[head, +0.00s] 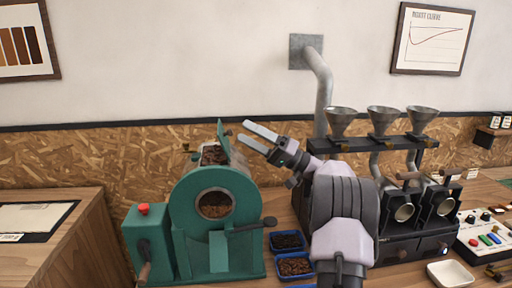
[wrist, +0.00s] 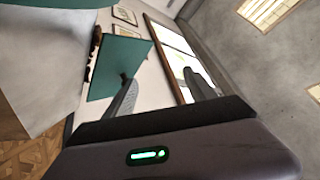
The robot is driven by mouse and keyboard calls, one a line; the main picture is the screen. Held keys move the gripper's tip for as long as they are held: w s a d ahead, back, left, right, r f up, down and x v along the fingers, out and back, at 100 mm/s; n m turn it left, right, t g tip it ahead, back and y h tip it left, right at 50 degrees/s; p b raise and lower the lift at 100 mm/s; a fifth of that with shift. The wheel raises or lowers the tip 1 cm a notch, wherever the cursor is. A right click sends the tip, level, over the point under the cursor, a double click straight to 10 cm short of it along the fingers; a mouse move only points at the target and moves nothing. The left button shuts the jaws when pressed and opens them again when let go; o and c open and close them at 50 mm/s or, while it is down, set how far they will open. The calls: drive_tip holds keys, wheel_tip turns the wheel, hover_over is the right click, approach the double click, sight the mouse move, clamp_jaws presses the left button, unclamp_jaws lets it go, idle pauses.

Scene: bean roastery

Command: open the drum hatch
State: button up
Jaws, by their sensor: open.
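The green roaster drum (head: 202,222) stands left of centre in the head view. Its drum hatch (head: 222,138) is a flat green lid standing raised at the top, and brown beans show in the opening (head: 214,155) beside it. My gripper (head: 243,131) is open, with its fingertips just right of the raised lid. In the wrist view the green lid (wrist: 118,62) is tilted beside one finger of my gripper (wrist: 160,80). A dark knob on the lid sits close to that fingertip; I cannot tell whether they touch. Nothing is between the fingers.
A red-button box (head: 143,211) is left of the drum. A black machine with several funnels (head: 383,120) and a grey pipe (head: 322,90) stand behind and right of my arm. A white dish (head: 450,274) is front right.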

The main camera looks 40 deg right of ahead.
drive_tip(key=s+a+r, duration=0.1)
drive_tip(key=s+a, duration=0.3)
drive_tip(key=s, duration=0.4)
drive_tip(key=shift+s+a+r+b, duration=0.2)
drive_tip(key=shift+s+a+b, duration=0.15)
drive_tip(key=shift+s+b, duration=0.1)
